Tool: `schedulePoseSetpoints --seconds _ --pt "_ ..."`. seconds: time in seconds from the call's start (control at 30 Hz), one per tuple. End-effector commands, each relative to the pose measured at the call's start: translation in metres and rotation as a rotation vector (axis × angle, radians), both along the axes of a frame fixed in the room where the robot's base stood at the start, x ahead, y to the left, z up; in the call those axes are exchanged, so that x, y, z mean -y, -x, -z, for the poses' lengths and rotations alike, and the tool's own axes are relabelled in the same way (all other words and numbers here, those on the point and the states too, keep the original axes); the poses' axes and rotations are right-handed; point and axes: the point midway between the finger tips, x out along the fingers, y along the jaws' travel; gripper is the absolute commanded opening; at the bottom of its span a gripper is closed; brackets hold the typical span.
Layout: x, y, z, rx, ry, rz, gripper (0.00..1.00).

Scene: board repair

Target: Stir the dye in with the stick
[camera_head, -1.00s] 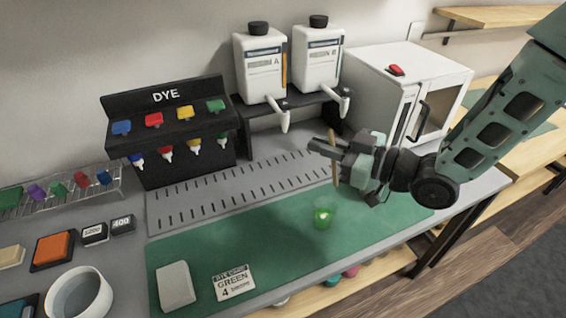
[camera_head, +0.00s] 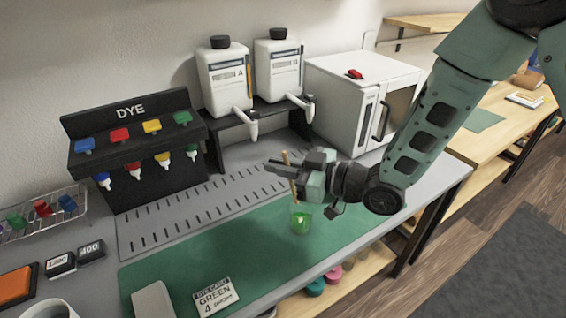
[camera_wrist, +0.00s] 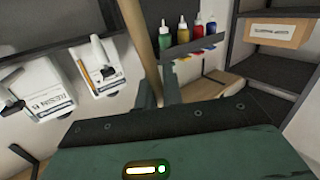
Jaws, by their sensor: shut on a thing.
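My gripper (camera_head: 285,169) is shut on a thin wooden stick (camera_head: 287,158) and holds it nearly upright. The stick also shows large in the wrist view (camera_wrist: 137,30), rising between the fingers. A small clear cup with bright green liquid (camera_head: 301,222) stands on the green mat (camera_head: 225,255), just below my gripper. The stick's lower end is at or just above the cup's rim; I cannot tell whether it is inside. The dye card (camera_head: 216,296), reading GREEN 4, lies near the mat's front edge.
The dye rack (camera_head: 135,160) stands at the back left. Two white resin bottles (camera_head: 226,80) sit on a black stand with spouts. A white oven-like box (camera_head: 340,95) stands behind my arm. A pale block (camera_head: 153,300) lies on the mat's left.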

Motion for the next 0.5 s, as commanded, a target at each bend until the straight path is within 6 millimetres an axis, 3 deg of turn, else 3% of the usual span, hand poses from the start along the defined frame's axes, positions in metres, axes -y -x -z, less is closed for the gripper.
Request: schedulePoseSetpoints --seconds 0.5 --pt "0.006 0.000 0.043 -0.001 0.000 0.000 0.00"
